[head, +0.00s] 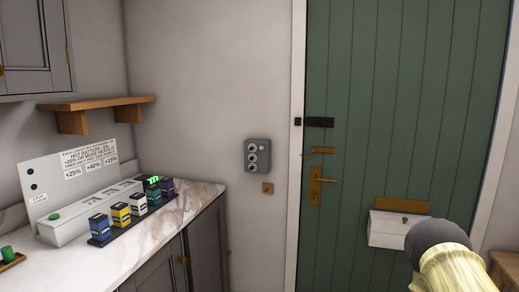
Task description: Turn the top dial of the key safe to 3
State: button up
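The key safe (265,160) is a small grey box on the pale wall, left of the green door. Its front carries a column of round dials; the top dial (250,148) is the uppermost one. The numbers on the dials are too small to read, so I cannot tell where the top dial points. My gripper is not in view. A dark rounded cap and pale yellow link at the lower right look like part of my arm, well apart from the key safe.
A small wooden block (267,188) is on the wall below the safe. A marble counter (190,205) at left holds a grey charger-like unit (90,212) and several coloured blocks. The green door (400,120) has a brass handle (316,186) and a white box (388,229).

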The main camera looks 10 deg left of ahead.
aim_at(252, 147)
jog(key=u, duration=0.3)
jog(key=i, duration=0.6)
jog(key=u, duration=0.6)
